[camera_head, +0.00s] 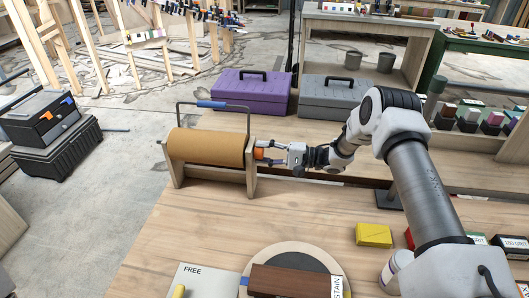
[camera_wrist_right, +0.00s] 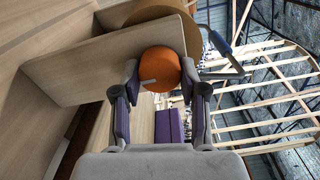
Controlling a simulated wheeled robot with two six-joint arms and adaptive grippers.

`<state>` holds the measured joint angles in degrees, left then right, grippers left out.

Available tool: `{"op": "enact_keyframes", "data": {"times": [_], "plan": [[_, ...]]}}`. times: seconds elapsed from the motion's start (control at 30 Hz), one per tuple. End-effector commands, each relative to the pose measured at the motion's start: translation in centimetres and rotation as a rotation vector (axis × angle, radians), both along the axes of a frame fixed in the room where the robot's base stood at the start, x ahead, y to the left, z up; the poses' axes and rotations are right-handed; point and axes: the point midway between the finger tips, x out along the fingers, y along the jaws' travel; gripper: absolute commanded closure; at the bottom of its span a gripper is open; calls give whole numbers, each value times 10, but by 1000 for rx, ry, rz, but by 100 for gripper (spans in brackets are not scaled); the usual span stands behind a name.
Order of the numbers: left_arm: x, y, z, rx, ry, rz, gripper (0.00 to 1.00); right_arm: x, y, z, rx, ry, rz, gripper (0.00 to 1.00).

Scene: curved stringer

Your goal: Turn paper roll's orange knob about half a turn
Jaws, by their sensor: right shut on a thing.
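The paper roll (camera_head: 208,147) is brown and lies across a wooden stand at the left end of the workbench. Its orange knob (camera_head: 259,153) sticks out on the right side of the stand. In the right wrist view the knob (camera_wrist_right: 160,69) is round, with a pale mark on its face. My right gripper (camera_head: 266,152) reaches in from the right and is shut on the knob, with one finger on each side of it in the wrist view (camera_wrist_right: 160,80). My left gripper is not in view.
A metal bar with a blue grip (camera_head: 211,104) rises over the roll. Purple (camera_head: 250,92) and grey (camera_head: 337,96) toolboxes stand behind. A yellow block (camera_head: 374,235), a white FREE panel (camera_head: 197,282) and a round board with a dark wooden piece (camera_head: 288,281) lie in front.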

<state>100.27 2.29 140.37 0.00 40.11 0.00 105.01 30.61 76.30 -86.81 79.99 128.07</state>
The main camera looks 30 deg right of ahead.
Motion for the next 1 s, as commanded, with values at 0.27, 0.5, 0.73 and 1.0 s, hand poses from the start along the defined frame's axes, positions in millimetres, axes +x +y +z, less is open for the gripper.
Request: {"op": "enact_keyframes", "data": {"times": [0.27, 0.5, 0.73, 1.0], "plan": [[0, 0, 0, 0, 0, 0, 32, -1, 2, -2, -1, 3, 5, 92], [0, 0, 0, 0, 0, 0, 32, -1, 1, -1, -1, 1, 2, 32], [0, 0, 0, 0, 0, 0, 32, -3, -4, 0, 0, 0, -1, 32], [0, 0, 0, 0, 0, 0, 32, -39, -52, 0, 0, 0, -4, 32]]}}
